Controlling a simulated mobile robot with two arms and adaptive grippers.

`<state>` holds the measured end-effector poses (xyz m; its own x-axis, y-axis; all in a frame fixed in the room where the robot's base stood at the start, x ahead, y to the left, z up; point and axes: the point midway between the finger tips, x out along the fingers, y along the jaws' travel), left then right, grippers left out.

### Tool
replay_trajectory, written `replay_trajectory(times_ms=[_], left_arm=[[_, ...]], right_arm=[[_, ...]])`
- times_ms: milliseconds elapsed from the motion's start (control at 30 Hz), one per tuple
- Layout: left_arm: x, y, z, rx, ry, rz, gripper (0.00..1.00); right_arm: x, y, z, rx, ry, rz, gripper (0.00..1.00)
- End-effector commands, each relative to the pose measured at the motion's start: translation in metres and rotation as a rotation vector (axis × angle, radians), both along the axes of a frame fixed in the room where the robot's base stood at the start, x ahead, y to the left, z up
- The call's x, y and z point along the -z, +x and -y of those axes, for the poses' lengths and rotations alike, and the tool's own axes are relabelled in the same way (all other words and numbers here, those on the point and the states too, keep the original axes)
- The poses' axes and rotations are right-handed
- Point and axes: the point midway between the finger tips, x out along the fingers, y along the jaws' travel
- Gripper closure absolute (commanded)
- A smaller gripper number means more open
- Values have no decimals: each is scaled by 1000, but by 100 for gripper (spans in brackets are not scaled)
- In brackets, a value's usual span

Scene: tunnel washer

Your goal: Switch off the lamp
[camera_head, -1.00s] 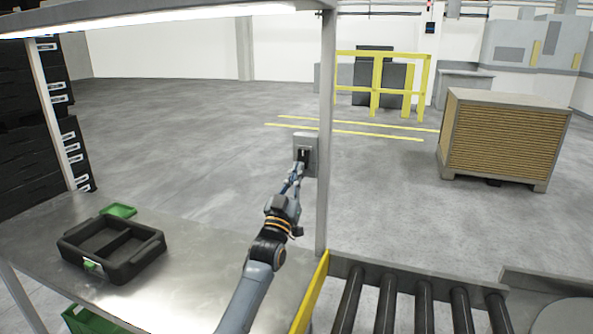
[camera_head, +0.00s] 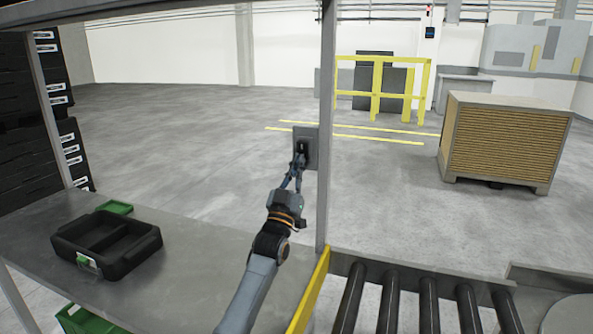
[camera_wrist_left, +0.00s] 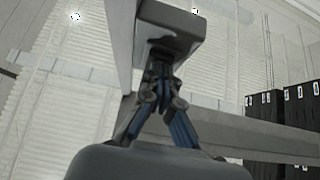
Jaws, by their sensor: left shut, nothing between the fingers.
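The lamp (camera_head: 150,12) is a long strip along the top left edge of the head view, above the bench, and it is dark. A grey switch box (camera_head: 312,135) with a dark switch is fixed to the upright post at the bench's right end. My left gripper (camera_head: 299,163) is shut and empty, its fingertips at the lower part of the switch. In the left wrist view the fingertips (camera_wrist_left: 161,68) meet the underside of the switch box (camera_wrist_left: 180,22); exact contact on the switch is hidden. My right gripper is not in view.
The metal bench (camera_head: 190,260) carries a black two-part tray (camera_head: 82,246) and a small green item (camera_head: 116,207). A roller conveyor (camera_head: 430,300) with a yellow side plate lies right of the post (camera_head: 325,180). Dark crates (camera_head: 35,120) are stacked at left.

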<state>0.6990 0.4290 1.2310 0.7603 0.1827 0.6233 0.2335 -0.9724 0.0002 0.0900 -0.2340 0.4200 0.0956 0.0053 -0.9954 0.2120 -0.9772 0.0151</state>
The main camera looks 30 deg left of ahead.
Motion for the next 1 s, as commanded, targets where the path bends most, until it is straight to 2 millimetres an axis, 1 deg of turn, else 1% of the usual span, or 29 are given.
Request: replay_trajectory(times_ms=[67, 167, 233, 500, 700, 833, 1000], left_arm=[[0, -1, 0, 0, 0, 1, 100], [6, -7, 2, 0, 0, 0, 100], [13, -15, 4, 0, 0, -2, 100], [51, -58, 14, 0, -1, -5, 100], [71, -81, 20, -1, 0, -4, 100], [76, -88, 21, -1, 0, -3, 100], [78, -90, 22, -1, 0, -3, 100]], right_arm=[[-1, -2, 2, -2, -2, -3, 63], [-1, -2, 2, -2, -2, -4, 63], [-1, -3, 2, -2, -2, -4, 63], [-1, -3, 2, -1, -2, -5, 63], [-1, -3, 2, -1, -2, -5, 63], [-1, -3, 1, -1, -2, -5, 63], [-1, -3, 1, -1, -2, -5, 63]])
